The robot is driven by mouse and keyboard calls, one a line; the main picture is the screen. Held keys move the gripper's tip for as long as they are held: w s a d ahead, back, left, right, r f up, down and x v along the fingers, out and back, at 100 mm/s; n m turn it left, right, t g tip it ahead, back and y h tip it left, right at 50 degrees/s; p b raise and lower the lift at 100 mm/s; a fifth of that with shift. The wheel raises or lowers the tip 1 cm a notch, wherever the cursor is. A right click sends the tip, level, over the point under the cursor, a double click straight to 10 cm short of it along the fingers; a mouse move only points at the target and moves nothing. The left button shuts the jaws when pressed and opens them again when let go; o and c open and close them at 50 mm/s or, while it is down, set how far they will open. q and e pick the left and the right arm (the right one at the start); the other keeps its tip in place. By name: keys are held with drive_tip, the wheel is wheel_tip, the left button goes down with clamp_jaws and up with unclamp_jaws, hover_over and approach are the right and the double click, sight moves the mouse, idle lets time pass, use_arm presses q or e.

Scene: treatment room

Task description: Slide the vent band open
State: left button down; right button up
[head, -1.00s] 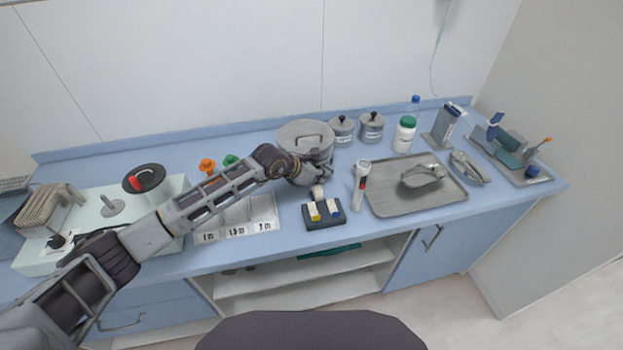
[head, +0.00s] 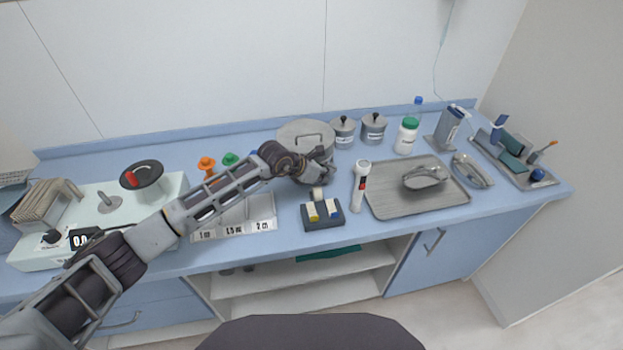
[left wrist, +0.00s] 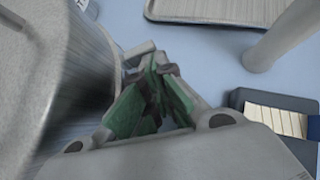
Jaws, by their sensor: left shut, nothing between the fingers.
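The grey metal drum (head: 305,130) with a lid handle stands at the back middle of the counter. It fills the left of the left wrist view (left wrist: 45,85). A small grey tab (left wrist: 138,50) sticks out from the drum's side; I take it to be part of the vent band, whose opening I cannot make out. My left gripper (head: 328,172) is beside the drum's front right side. In the left wrist view its green-padded fingertips (left wrist: 160,72) are together and empty, close to the tab; contact cannot be told. My right gripper is not in view.
A dark block with yellow and blue pieces (head: 323,222) and a white torch (head: 360,180) stand close in front. A metal tray (head: 390,205) lies to the right. Two lidded jars (head: 343,130) stand right of the drum. Labelled bins (head: 265,222) lie beneath my arm.

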use_arm(q)
drive_tip(key=shift+d+r, duration=0.1)
drive_tip(key=shift+r, duration=0.05)
drive_tip(key=shift+s+a+r, duration=0.15)
drive_tip(key=shift+a+r, duration=0.05)
drive_tip(key=shift+r, duration=0.1)
drive_tip(key=v, duration=1.1)
drive_tip(key=shift+a, duration=0.25)
drive_tip(key=shift+s+f, duration=0.1)
drive_tip(key=shift+f, duration=0.05)
idle(0.4)
